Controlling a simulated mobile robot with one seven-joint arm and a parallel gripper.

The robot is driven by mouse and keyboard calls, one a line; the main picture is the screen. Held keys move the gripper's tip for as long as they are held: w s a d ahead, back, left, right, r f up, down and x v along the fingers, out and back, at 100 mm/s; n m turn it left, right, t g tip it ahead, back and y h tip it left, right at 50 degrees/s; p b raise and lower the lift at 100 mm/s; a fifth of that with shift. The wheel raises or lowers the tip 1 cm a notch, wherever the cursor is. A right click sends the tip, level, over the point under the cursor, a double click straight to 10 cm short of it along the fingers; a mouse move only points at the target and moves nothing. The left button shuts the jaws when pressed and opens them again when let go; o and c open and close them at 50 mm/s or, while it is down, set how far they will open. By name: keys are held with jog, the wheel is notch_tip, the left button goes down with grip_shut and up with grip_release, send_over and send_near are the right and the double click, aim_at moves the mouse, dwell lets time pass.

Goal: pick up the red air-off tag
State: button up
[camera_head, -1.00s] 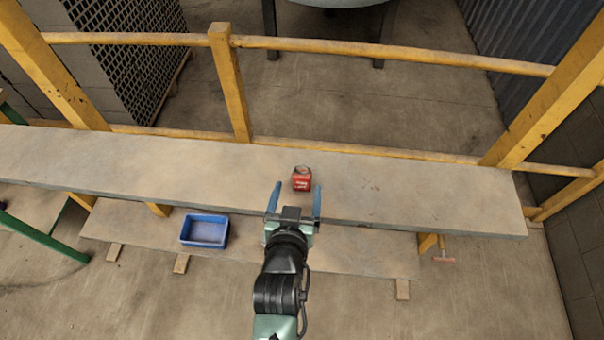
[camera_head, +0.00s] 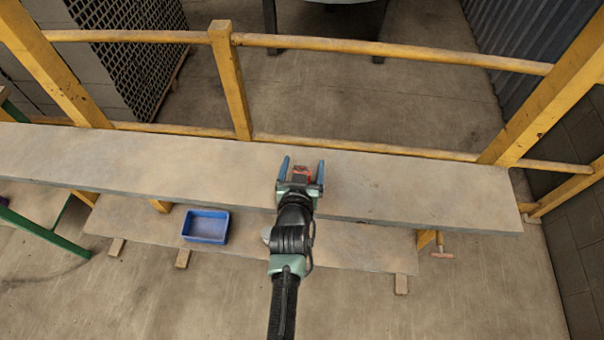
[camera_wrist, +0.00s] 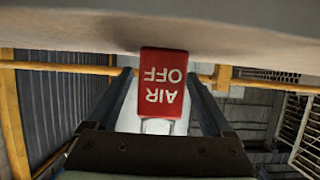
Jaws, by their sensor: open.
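In the wrist view the fingers flank the tag, with a gap visible on each side. I cannot tell whether either finger touches it.
A blue tray (camera_head: 206,227) sits on the lower shelf (camera_head: 350,250), left of my arm. A yellow railing (camera_head: 390,152) runs along the bench's far side. The bench top is clear to both sides.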

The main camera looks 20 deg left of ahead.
jog(key=shift+w, duration=0.1)
grip_shut()
dwell(0.4)
jog(key=shift+r, duration=0.15)
